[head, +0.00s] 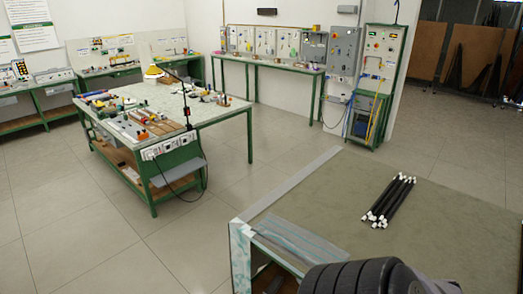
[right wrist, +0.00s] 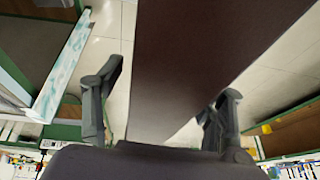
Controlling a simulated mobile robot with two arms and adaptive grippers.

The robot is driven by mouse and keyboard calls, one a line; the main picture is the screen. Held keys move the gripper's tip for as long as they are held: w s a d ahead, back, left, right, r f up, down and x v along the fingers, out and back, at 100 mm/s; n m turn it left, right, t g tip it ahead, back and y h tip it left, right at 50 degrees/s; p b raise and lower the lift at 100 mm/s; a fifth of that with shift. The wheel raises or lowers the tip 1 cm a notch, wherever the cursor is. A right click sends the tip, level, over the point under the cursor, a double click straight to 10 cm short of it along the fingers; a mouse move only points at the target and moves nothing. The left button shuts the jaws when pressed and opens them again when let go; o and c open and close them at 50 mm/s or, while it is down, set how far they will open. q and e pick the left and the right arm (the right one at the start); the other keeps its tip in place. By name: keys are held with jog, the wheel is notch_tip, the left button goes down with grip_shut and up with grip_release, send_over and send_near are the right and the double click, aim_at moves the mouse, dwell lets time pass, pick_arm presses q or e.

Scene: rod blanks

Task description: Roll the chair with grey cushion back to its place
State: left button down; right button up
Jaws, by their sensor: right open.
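No chair with a grey cushion can be made out in the head view. In the right wrist view my right gripper (right wrist: 168,92) is open, with its two dark fingers spread wide apart. A broad dark brown surface (right wrist: 215,45) fills the top middle and narrows down between the fingers. I cannot tell whether it belongs to a chair or whether the fingers touch it. My left gripper is not in view.
A workbench (head: 300,205) at the lower right bears a bundle of black rods with white ends (head: 390,201). A green-framed table (head: 215,112) with tools stands at middle left. Wall benches line the back. Tiled floor (head: 95,225) is clear at lower left.

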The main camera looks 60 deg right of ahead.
jog(key=v, duration=1.2)
